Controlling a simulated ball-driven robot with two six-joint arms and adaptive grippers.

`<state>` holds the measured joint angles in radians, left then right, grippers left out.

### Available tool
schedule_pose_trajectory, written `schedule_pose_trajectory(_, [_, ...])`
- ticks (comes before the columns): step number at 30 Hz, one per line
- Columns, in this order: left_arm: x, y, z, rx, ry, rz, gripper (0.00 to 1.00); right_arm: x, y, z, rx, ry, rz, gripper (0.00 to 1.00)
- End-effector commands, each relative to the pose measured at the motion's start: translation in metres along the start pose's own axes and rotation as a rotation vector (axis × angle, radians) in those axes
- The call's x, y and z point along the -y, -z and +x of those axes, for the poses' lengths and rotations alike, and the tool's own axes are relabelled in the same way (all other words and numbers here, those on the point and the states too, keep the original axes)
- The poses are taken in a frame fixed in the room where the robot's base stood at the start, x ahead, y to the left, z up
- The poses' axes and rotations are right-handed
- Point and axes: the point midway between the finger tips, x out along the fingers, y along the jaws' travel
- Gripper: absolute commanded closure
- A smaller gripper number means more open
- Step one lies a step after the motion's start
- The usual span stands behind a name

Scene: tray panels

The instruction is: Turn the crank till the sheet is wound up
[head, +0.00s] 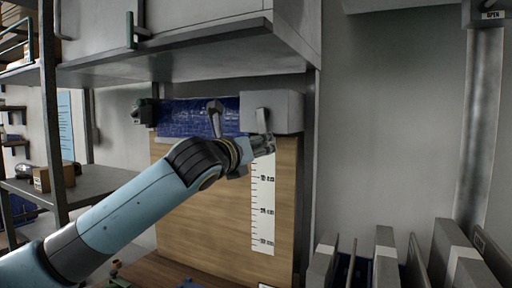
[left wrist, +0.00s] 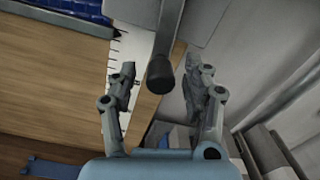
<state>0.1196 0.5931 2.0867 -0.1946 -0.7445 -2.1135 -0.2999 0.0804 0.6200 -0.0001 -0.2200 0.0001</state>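A dark blue sheet (head: 185,118) hangs as a short band at the top of the wooden board (head: 200,215). A grey housing (head: 288,112) is at its right end, with the grey crank (head: 262,118) on its front. My left gripper (head: 265,146) is just below the crank. In the left wrist view, my left gripper (left wrist: 163,88) is open. The crank's dark rounded handle end (left wrist: 160,76) lies between its fingers, with gaps visible on both sides. The sheet also shows there at the upper left (left wrist: 70,10). My right gripper is in neither view.
A white scale strip (head: 262,205) runs down the board. A grey shelf (head: 190,55) overhangs the sheet and housing. Several upright panels (head: 385,260) stand at the lower right. A side shelf (head: 95,182) carries a brown box (head: 52,177).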

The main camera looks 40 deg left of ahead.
Motion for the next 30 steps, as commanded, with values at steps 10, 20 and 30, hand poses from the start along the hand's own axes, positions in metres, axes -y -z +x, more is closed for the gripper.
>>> schedule_pose_trajectory(10, [0.000, 0.000, -0.016, 0.001, 0.001, 0.005, 0.50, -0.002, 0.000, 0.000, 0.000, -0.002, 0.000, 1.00])
schedule_pose_trajectory(20, [0.000, 0.001, -0.089, -0.003, 0.003, 0.009, 0.50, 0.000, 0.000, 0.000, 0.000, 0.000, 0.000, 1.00])
schedule_pose_trajectory(30, [0.000, 0.000, -0.120, 0.000, 0.001, 0.001, 0.50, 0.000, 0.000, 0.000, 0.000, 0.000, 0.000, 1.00])
